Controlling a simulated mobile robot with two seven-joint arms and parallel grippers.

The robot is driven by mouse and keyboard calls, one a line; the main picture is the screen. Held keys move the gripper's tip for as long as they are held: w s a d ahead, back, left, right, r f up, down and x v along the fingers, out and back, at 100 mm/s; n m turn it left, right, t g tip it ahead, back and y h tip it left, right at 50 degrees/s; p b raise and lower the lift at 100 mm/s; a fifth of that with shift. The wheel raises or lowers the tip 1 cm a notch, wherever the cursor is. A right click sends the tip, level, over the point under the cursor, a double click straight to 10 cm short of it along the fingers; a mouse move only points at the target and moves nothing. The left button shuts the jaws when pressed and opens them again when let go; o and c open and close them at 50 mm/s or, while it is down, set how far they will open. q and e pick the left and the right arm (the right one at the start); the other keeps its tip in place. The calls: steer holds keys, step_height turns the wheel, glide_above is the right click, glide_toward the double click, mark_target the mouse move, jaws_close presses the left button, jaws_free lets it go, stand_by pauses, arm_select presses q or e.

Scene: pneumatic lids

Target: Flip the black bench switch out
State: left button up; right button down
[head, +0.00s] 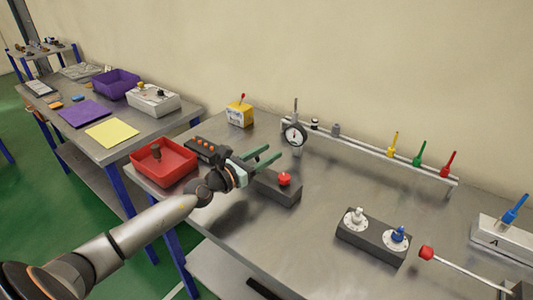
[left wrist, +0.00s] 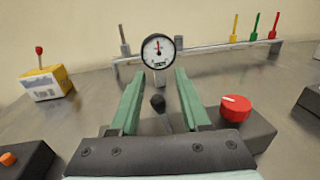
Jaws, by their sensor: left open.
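The black bench switch shows in the left wrist view as a black ball knob (left wrist: 158,102) on a short grey stem. It stands between the two green fingers of my left gripper (left wrist: 160,75), with gaps at both sides. My left gripper is open and also shows in the head view (head: 271,154), over the left end of the dark box (head: 278,191) with a red knob (head: 284,179). In the head view the gripper hides the black switch. The stem's foot is hidden behind the gripper body in the wrist view. My right gripper is out of view.
A dial gauge (head: 295,134) stands just beyond the gripper. A rail (head: 370,150) with coloured levers runs behind. A row of orange buttons (head: 206,150) and a red tray (head: 163,163) lie left. A dark block with white and blue valves (head: 374,239) stands right. Bare bench lies between.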

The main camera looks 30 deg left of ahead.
arm_select(q)
jaws_close()
stand_by(0.4)
steer(key=shift+a+f+n+b, duration=0.2)
steer(key=shift+f+n+b, duration=0.1)
steer(key=shift+n+b, duration=0.4)
steer(key=shift+a+n+t+b, duration=0.35)
steer(key=shift+n+b, duration=0.35)
steer(key=shift+n, duration=0.2)
steer(key=shift+r, duration=0.1)
jaws_free()
